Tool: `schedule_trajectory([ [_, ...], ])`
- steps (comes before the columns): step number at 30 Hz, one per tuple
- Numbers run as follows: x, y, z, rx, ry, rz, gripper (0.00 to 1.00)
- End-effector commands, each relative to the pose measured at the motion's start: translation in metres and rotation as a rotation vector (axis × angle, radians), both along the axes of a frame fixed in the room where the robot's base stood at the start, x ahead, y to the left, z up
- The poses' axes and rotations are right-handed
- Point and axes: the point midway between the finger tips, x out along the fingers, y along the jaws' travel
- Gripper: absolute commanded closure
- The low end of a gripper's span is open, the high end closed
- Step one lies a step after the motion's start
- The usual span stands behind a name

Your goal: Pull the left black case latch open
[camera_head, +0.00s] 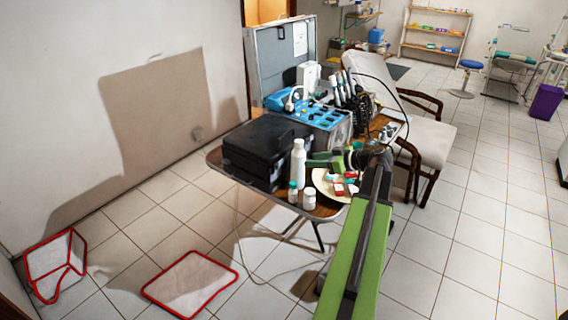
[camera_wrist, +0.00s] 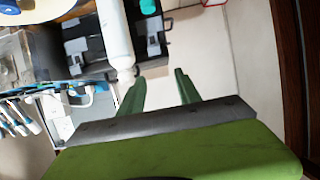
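The black case (camera_head: 258,152) sits closed on the table's left side; in the wrist view the case (camera_wrist: 93,42) is partly hidden by a white bottle. Light grey patches on its dark face in the wrist view may be latches, but I cannot tell which is the left one. My gripper (camera_head: 318,162) is at the right of the case, beside the white bottle (camera_head: 298,163). In the wrist view my gripper (camera_wrist: 156,88) has its two green fingers apart with nothing between them. The fingers look apart from the case.
Small capped bottles (camera_head: 309,199) stand at the table's front edge. A round tray (camera_head: 322,184) with red and white items lies beside my gripper. A blue device (camera_head: 318,115) stands behind the case.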

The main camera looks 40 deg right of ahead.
Motion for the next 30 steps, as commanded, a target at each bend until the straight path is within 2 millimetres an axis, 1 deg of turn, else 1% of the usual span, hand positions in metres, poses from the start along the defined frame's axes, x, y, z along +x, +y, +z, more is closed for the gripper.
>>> schedule_trajectory([
  [1,-0.01,-0.008,-0.001,0.0,0.0,-0.017,0.6],
  [4,-0.015,-0.012,-0.001,0.0,0.001,-0.027,0.6],
  [8,-0.009,-0.011,-0.004,0.0,0.002,-0.025,0.6],
  [10,0.0,-0.009,-0.009,0.001,0.002,-0.023,0.6],
  [14,0.027,-0.005,-0.023,0.002,0.002,-0.021,0.6],
  [24,0.105,0.008,-0.055,0.001,0.002,-0.021,0.6],
  [27,0.123,0.012,-0.062,0.002,0.002,-0.021,0.6],
  [30,0.136,0.013,-0.066,0.001,0.002,-0.023,0.6],
])
